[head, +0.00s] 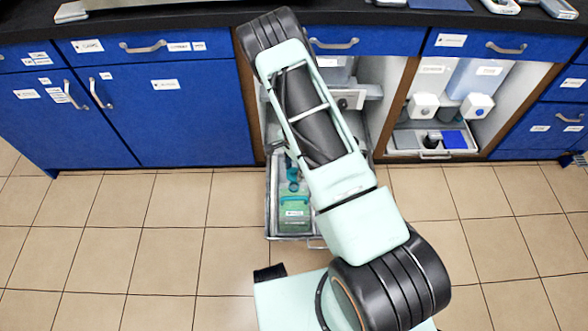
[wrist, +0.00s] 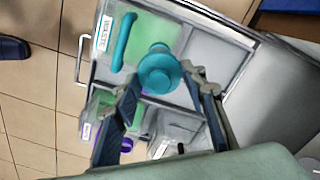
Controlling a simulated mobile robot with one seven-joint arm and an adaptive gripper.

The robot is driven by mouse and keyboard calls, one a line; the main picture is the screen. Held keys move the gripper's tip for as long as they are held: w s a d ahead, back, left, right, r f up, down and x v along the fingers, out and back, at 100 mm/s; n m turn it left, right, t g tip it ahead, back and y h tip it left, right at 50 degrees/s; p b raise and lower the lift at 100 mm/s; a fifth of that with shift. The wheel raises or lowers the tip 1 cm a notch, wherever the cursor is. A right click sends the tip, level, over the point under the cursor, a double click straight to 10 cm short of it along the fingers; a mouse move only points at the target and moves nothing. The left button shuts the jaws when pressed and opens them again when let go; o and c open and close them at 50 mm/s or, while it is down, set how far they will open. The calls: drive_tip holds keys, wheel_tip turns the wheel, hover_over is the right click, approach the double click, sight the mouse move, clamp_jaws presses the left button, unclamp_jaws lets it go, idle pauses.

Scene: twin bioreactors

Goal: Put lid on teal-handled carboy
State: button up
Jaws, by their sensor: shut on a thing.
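The teal-handled carboy (wrist: 150,42), with green contents and a white label, stands in a pulled-out drawer. Its teal handle (wrist: 123,42) is at its left in the wrist view. The carboy also shows in the head view (head: 292,213), left of my arm. My gripper (wrist: 159,82) is shut on a round teal lid (wrist: 160,74), which overlaps the carboy's near edge in the wrist view. The lid hides what is below it, so I cannot tell whether it touches the neck. In the head view my arm mostly hides the gripper.
A carboy with a purple part (wrist: 127,145) stands nearer in the same drawer, partly behind my left finger. The drawer's metal rim (head: 268,215) surrounds them. Blue cabinets (head: 170,110) stand behind. An open bay at right holds more containers (head: 477,106).

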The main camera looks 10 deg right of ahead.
drive_tip(key=b, duration=0.3)
hover_over(294, 185)
drive_tip(key=shift+s+f, duration=0.1)
drive_tip(key=shift+f, duration=2.2)
drive_tip(key=shift+f+b, duration=0.75)
drive_tip(key=shift+f, duration=0.25)
drive_tip(key=shift+f+b, duration=0.45)
drive_tip(key=shift+b, duration=0.3)
drive_tip(key=o, duration=1.4)
drive_tip(key=shift+r, duration=0.1)
drive_tip(key=shift+r+p, duration=2.05)
drive_tip(key=shift+r, duration=0.9)
